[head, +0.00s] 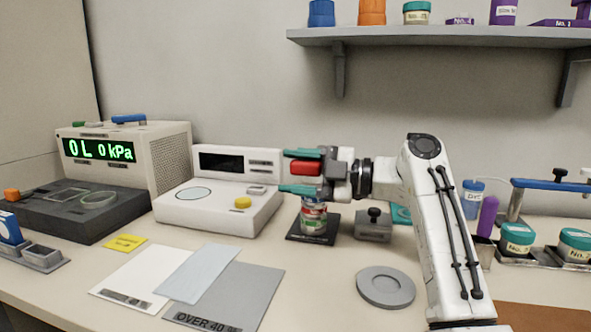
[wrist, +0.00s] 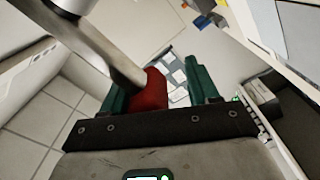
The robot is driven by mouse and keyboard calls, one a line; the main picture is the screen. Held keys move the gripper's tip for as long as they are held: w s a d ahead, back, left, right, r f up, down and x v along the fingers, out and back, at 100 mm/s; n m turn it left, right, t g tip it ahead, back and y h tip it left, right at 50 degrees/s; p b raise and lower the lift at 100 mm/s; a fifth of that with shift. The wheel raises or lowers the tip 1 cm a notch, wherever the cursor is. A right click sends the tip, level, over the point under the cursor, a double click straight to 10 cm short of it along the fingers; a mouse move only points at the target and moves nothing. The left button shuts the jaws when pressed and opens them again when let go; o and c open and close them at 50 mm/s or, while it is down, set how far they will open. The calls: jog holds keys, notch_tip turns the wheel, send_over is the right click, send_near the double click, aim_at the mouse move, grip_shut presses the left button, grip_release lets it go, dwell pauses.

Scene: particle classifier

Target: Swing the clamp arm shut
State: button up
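My gripper (head: 301,172), with teal fingers, is at the middle of the head view, above a small jar (head: 314,220) on a dark plate. It is open around a red block (head: 306,167), which lies between the fingers with a gap to the lower one. In the wrist view the red grip (wrist: 150,90) is close to the left finger of my gripper (wrist: 160,85), with clear space to the right finger. A grey metal bar (wrist: 105,55) runs from it to the upper left; this appears to be the clamp arm. Its pivot is not clear.
A white instrument (head: 215,208) stands left of the jar, and a pressure display box (head: 160,160) is further left. A grey block with a knob (head: 373,227) stands right of the jar. A blue-handled bar (head: 550,184) is above teal-lidded jars (head: 517,238). Sheets (head: 245,290) lie in front.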

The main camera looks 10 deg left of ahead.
jog(key=shift+d, duration=0.3)
jog(key=d+p, duration=0.1)
jog(key=d, duration=0.9)
jog(key=shift+s+d+p, duration=0.2)
jog(key=shift+p, duration=0.1)
jog(key=shift+r, duration=0.1)
